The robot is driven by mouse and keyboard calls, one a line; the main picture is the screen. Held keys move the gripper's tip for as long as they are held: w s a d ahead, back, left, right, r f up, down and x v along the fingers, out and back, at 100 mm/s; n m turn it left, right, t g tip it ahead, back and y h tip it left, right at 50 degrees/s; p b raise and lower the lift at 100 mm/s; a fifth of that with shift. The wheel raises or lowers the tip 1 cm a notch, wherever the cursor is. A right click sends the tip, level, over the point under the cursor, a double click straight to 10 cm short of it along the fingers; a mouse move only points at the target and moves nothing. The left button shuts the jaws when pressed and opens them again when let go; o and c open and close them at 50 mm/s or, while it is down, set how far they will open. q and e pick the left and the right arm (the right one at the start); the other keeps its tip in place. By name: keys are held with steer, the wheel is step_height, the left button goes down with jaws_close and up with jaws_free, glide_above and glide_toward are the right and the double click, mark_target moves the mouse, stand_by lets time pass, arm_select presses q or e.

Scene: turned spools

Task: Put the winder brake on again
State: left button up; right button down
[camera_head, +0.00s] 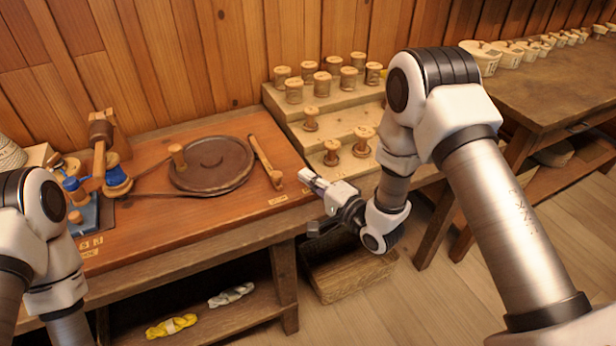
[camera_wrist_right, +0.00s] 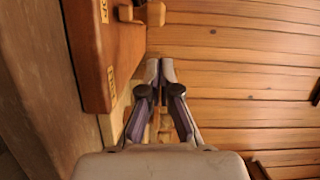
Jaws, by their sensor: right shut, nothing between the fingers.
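The winder stands on the wooden bench, with a dark round wheel (camera_head: 211,163) that has a peg handle and a belt running left to a spool with blue (camera_head: 116,180). A slim wooden lever (camera_head: 263,160), which looks like the brake, lies right of the wheel with a knob at its near end. I cannot tell whether it touches the wheel. My right gripper (camera_head: 304,174) is shut and empty, just right of the lever's near end, by the bench's right edge. In the right wrist view its fingertips (camera_wrist_right: 160,68) meet. My left gripper is out of view.
A stepped wooden stand (camera_head: 340,115) with several spools rises behind and right of my right gripper. A small label (camera_head: 278,200) sits at the bench's front right. Yellow and white skeins (camera_head: 171,326) lie on the lower shelf. Another table (camera_head: 540,85) with several pots stands far right.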

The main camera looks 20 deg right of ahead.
steer(key=v, duration=0.3)
steer(key=shift+s+d+f, duration=0.1)
steer(key=shift+s+f, duration=0.05)
steer(key=shift+f, duration=0.1)
steer(key=s, duration=0.6)
steer(key=shift+d+r+b, duration=0.2)
steer(key=shift+d+b, duration=0.2)
steer(key=shift+a, duration=0.1)
